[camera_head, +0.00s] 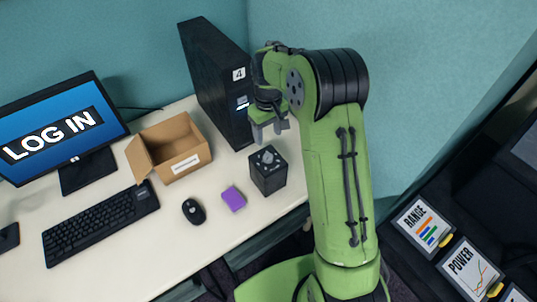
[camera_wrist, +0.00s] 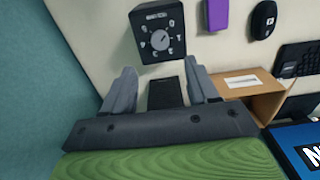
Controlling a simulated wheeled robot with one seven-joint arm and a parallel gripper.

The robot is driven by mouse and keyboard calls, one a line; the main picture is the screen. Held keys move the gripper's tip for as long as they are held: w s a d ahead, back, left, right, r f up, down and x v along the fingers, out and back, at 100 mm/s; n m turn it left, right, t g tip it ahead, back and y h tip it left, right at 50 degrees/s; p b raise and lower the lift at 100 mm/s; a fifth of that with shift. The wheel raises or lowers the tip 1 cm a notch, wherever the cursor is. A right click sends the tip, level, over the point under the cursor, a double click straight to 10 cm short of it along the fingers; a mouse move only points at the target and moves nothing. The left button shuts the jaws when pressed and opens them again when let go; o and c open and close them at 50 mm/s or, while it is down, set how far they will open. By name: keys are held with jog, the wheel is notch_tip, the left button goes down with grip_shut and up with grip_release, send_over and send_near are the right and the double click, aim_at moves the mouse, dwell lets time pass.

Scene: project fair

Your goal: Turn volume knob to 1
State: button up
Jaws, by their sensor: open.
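The volume knob (camera_head: 267,157) is a small grey dial on the top face of a black box (camera_head: 268,178) standing on the white desk near its right end. The wrist view also shows the knob (camera_wrist: 161,40), ringed by pale marks on the black box (camera_wrist: 157,17). The marks are too small to read. My gripper (camera_head: 268,138) is open and empty, pointing down above and slightly behind the box. In the wrist view its two grey fingers (camera_wrist: 164,80) are spread apart, with the knob beyond their tips and not touched.
A black computer tower (camera_head: 215,85) marked 4 stands behind the box. An open cardboard box (camera_head: 178,148), a purple block (camera_head: 233,199), a black mouse (camera_head: 193,211), a keyboard (camera_head: 100,222) and a monitor (camera_head: 60,130) are to the left. The teal wall (camera_head: 420,60) is close behind my arm.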

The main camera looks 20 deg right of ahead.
aim_at(268, 156)
notch_tip(268, 156, down, 10)
jog(key=shift+f+b, duration=0.2)
jog(key=shift+b, duration=0.35)
jog(key=c, duration=1)
jog(key=shift+c, duration=0.2)
jog(key=m+b, duration=0.1)
jog(key=m, duration=0.9)
jog(key=shift+r+m, duration=0.1)
jog(key=shift+m, duration=0.3)
